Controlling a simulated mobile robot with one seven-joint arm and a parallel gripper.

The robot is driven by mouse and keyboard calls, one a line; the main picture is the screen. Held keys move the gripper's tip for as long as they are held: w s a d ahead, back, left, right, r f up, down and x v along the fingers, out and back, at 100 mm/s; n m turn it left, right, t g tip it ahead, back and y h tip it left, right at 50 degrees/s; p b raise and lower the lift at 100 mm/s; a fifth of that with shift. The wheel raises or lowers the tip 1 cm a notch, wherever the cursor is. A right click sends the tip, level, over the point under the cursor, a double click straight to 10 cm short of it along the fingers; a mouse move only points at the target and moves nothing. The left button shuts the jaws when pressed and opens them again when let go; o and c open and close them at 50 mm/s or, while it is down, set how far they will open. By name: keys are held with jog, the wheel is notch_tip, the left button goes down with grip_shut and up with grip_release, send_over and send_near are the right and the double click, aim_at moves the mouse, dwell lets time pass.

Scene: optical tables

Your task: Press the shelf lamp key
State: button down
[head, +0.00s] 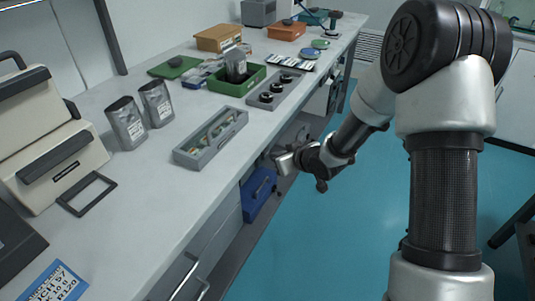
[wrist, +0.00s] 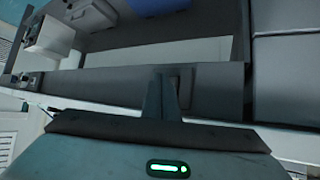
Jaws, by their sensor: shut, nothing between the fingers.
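My gripper (head: 284,163) is beside the front edge of the long bench, below the bench top, in the head view. In the wrist view the closed fingers (wrist: 162,92) point at a long dark grey rail (wrist: 120,85) that runs across the picture. A small dark upright shape (wrist: 182,80) shows on the rail just right of the fingertips. It may be the shelf lamp key, but it is too dark to be sure. I cannot tell whether the fingertips touch it. No lit lamp can be made out.
A blue case (head: 258,193) stands under the bench. On the bench top (head: 190,190) are a grey tray (head: 211,138), a green bin (head: 237,80), foil pouches and a cream machine (head: 45,135). The teal floor right of the bench is clear around my arm.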

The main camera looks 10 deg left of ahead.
jog(key=shift+w+a, duration=0.1)
jog(key=shift+a, duration=0.1)
jog(key=shift+w+a, duration=0.1)
jog(key=shift+a, duration=0.15)
dwell(0.4)
jog(key=shift+d, duration=0.15)
jog(key=shift+s+d, duration=0.2)
jog(key=shift+d, duration=0.05)
jog(key=s+d+p, duration=0.1)
jog(key=s+d, duration=0.1)
jog(key=d, duration=0.3)
jog(key=shift+d+p, duration=0.3)
jog(key=shift+d, duration=0.05)
dwell(0.5)
